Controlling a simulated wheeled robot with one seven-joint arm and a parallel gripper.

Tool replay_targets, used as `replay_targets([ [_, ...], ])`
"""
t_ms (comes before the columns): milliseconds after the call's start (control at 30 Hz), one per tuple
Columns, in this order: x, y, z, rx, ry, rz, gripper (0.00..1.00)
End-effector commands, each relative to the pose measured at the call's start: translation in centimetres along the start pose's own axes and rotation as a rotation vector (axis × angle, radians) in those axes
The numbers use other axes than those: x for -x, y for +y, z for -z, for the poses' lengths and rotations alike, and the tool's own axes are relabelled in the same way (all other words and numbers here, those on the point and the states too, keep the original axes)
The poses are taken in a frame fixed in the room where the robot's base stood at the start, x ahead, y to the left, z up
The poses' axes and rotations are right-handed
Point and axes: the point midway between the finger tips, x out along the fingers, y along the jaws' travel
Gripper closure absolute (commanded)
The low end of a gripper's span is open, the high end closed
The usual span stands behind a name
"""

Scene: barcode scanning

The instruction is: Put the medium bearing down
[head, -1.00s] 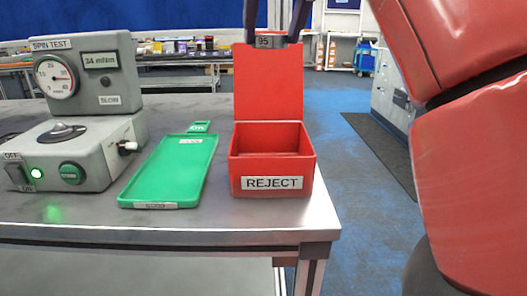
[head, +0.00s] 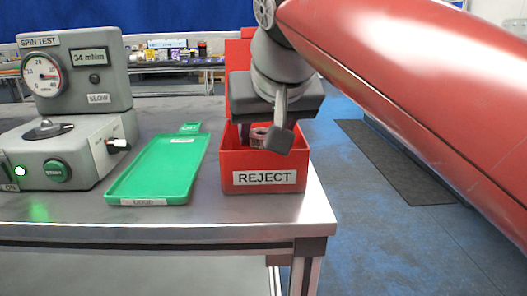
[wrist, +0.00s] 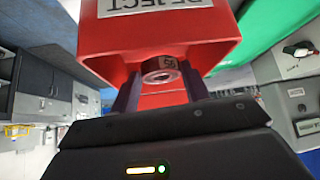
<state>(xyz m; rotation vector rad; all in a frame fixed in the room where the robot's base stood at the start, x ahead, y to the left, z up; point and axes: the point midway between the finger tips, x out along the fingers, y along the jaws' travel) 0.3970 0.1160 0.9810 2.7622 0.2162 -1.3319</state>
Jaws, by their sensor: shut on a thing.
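The bearing (wrist: 160,68) is a small metal ring with a dark numbered label, held between the two dark fingers of my gripper (wrist: 160,92) in the wrist view. In the head view my gripper (head: 262,135) points down over the red REJECT bin (head: 265,181), and part of the bearing (head: 258,137) shows between the fingers at the bin's opening. The bin's wall also fills the upper middle of the wrist view (wrist: 155,30). The green tray (head: 158,172) lies empty to the left of the bin. The bin's floor is hidden.
The grey spin tester (head: 75,70) stands at the left, its dial near 34 and its display reading 34 mNm. The bin stands near the right end of the metal table (head: 225,212). Blue floor (head: 370,215) lies beyond that edge.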

Motion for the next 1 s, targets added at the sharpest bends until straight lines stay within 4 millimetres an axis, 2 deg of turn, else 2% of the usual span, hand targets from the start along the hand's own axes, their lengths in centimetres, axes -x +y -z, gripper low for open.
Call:
replay_targets([
  [100, -1.6, 0.0, -1.3, 0.0, -0.002, 0.0, 0.85],
  [200, -2.2, 0.1, -1.8, 0.0, 0.0, -0.001, 0.85],
  [967, -3.3, 0.0, -2.6, -0.001, -0.002, 0.0, 0.85],
  [1000, -3.3, 0.0, -2.6, -0.001, -0.004, -0.001, 0.53],
])
